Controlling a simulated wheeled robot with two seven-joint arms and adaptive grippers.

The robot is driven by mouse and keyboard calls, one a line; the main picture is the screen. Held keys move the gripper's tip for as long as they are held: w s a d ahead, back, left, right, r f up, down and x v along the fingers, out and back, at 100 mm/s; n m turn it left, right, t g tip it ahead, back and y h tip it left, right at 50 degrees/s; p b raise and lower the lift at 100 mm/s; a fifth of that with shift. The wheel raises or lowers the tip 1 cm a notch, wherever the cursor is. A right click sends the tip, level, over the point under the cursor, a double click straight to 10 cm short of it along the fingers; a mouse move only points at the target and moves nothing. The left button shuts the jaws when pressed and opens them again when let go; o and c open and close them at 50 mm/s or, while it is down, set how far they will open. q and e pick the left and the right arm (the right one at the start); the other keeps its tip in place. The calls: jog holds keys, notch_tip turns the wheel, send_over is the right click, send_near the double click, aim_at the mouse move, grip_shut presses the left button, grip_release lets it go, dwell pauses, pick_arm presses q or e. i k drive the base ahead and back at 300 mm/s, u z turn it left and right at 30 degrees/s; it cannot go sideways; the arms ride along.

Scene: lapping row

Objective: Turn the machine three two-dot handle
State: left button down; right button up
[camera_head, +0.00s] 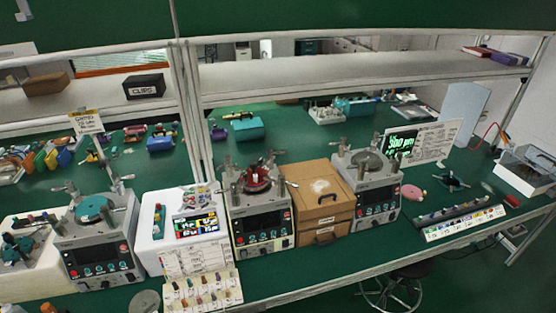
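Three lapping machines stand in a row on the green bench: a left machine (98,255), a middle machine (262,222) and a right machine (378,198). Each has a dark front panel, a round plate on top and metal handles around it. The right machine has a grey plate (368,161), the middle one a red plate and the left one a teal plate. Metal handles (343,143) stick up around the right machine's plate. No machine number and no dots on the handles are legible at this size. Neither of my grippers is in view.
Brown drawer boxes (320,205) stand tightly between the middle and right machines. A white box (160,235) and a card stand (203,285) are beside the middle machine. A labelled rack (462,222) lies right of the right machine. A stool (395,285) stands below the bench.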

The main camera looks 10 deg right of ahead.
aim_at(280, 182)
jog(key=z, duration=0.5)
jog(key=i, duration=1.1)
jog(key=u, duration=0.2)
